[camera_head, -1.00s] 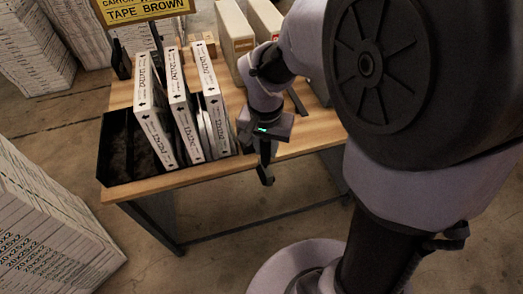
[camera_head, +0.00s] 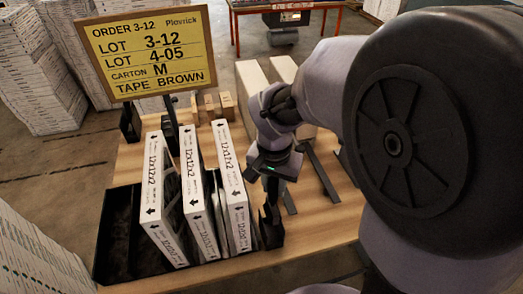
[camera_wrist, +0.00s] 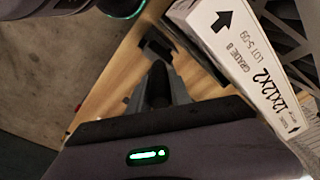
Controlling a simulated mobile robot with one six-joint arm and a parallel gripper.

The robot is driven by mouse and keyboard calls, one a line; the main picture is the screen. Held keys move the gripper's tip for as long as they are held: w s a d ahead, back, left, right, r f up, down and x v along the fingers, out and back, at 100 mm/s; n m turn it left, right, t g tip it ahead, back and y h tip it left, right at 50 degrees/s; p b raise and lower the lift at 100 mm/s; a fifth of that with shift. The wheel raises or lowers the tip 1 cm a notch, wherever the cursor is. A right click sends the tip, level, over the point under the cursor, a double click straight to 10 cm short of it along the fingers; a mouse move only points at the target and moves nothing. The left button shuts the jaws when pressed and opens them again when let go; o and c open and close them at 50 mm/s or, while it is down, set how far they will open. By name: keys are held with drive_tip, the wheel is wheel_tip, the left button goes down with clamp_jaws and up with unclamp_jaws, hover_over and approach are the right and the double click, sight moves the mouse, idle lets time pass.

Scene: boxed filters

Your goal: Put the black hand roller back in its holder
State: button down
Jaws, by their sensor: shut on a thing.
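My gripper (camera_head: 270,212) is shut on a small dark thing (camera_head: 271,234), which looks like the black hand roller. It hangs just right of the near end of the rightmost white filter box (camera_head: 237,200), close to the table's front edge. In the wrist view my gripper (camera_wrist: 157,85) points down over the wood, with a black piece (camera_wrist: 157,50) at its tip and the white box to its right. The roller's full shape is hidden. I cannot clearly pick out its holder.
Several white filter boxes stand upright in a black tray (camera_head: 117,225) on the wooden table (camera_head: 318,225). A yellow order sign (camera_head: 150,50) stands behind. Bare wood shows at right.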

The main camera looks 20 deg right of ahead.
sight(272, 181)
wheel_tip(272, 181, down, 13)
drive_tip(key=b, duration=1.1)
drive_tip(key=shift+r, duration=0.2)
drive_tip(key=c, duration=1.1)
unclamp_jaws()
drive_tip(key=r+p, duration=0.2)
drive_tip(key=r, duration=0.3)
drive_tip(key=s+r+p, duration=0.1)
drive_tip(key=r+p, duration=0.1)
drive_tip(key=r, duration=0.4)
drive_tip(key=a+r+p, duration=0.1)
drive_tip(key=r+p, duration=0.1)
drive_tip(key=r, duration=0.4)
drive_tip(key=shift+s+r, duration=0.15)
drive_tip(key=shift+r, duration=0.05)
drive_tip(key=shift+f, duration=0.1)
